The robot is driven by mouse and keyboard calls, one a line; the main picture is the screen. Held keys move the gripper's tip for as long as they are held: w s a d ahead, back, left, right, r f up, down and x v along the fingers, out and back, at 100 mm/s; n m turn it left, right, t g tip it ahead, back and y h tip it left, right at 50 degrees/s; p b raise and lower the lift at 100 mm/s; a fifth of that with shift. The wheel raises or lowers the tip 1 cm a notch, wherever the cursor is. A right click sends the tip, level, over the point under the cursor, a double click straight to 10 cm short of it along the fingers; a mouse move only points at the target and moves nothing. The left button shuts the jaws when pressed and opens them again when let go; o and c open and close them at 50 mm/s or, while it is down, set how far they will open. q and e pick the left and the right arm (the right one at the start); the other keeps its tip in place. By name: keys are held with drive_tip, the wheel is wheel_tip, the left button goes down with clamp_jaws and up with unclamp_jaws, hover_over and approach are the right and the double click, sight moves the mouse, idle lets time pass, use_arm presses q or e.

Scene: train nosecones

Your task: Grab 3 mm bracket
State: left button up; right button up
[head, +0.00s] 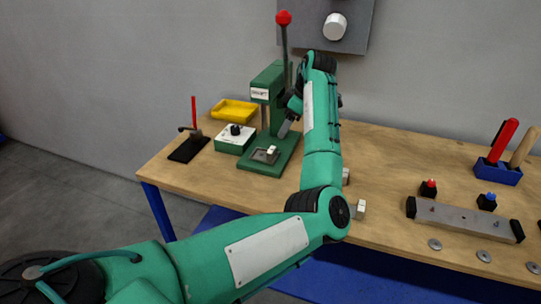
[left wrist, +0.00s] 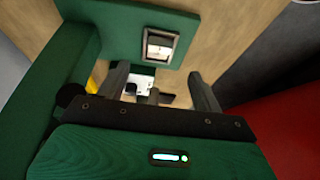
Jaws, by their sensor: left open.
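A small pale block (head: 271,150), which may be a bracket, sits on the base plate of the green press (head: 268,92). In the left wrist view a pale piece (left wrist: 158,48) lies in the square frame on a green plate. Two more small pale blocks lie on the table, one (head: 346,176) partly behind my arm and one (head: 360,209) near the front edge. I cannot tell which one is the 3 mm bracket. My left gripper (head: 285,128) is beside the press, above its base. Its fingers (left wrist: 162,86) are apart, with nothing clearly held. My right gripper is out of view.
A control box (head: 234,138), a yellow tray (head: 235,110) and a black pad with a red-handled tool (head: 188,149) stand left of the press. A grey bar fixture (head: 465,219), washers (head: 484,256) and a blue tool holder (head: 498,172) are at right. The press lever rises beside my arm.

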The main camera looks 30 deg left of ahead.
use_arm(q)
hover_over(273, 150)
drive_tip(key=d, duration=0.3)
drive_tip(key=f, duration=0.5)
drive_tip(key=shift+w+a, duration=0.25)
drive_tip(key=shift+w, duration=0.1)
drive_tip(key=p+x, duration=0.1)
drive_tip(key=x, duration=0.3)
drive_tip(key=shift+s+a+f, duration=0.1)
drive_tip(key=shift+a+f, duration=0.05)
drive_tip(key=shift+f, duration=0.1)
drive_tip(key=shift+a+f, duration=0.1)
drive_tip(key=shift+f, duration=0.1)
drive_tip(key=c, duration=1.1)
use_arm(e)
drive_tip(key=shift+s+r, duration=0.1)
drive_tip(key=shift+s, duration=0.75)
use_arm(q)
drive_tip(key=shift+r+p, duration=0.15)
drive_tip(key=shift+p, duration=0.15)
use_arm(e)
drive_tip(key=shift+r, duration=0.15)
